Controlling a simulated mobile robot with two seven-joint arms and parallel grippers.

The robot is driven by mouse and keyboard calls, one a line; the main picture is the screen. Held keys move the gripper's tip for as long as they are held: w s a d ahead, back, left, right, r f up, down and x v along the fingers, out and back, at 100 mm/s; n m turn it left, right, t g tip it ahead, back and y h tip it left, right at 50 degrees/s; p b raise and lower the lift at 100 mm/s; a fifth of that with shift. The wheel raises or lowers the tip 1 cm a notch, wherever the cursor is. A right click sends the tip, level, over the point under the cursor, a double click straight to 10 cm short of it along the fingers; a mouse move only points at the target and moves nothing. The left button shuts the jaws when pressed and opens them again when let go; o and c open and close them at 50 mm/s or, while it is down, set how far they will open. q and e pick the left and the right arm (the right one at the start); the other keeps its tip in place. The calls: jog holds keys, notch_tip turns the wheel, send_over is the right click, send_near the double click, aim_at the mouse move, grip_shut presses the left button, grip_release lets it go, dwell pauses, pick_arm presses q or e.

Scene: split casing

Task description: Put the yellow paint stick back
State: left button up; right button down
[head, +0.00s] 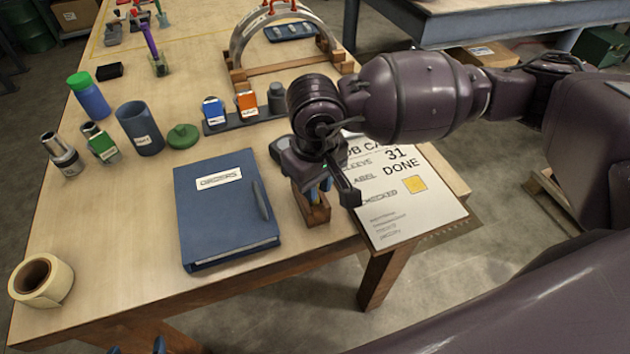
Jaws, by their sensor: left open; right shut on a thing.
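My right gripper (322,188) is low over a small open wooden holder (316,214) near the table's front edge, between the blue binder and the job card. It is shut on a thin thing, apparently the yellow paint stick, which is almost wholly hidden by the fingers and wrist. A bit of blue shows between the gripper and the holder. I cannot tell whether the held thing is inside the holder or just above it. The job card (395,222) carries a yellow square by its checked line. My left gripper (138,348) shows only as dark tips at the bottom edge, open.
The blue binder (215,218) with a pen lies left of the holder. A tape roll (42,280), dark cup (139,130), green lid (183,137) and blue bottle (90,98) stand further left.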

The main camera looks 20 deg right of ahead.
jog(key=shift+f, duration=0.1)
jog(key=c, duration=1)
grip_release()
jog(key=shift+r, duration=0.45)
notch_tip(320, 180, up, 10)
jog(key=shift+b, duration=0.3)
jog(key=shift+r, duration=0.7)
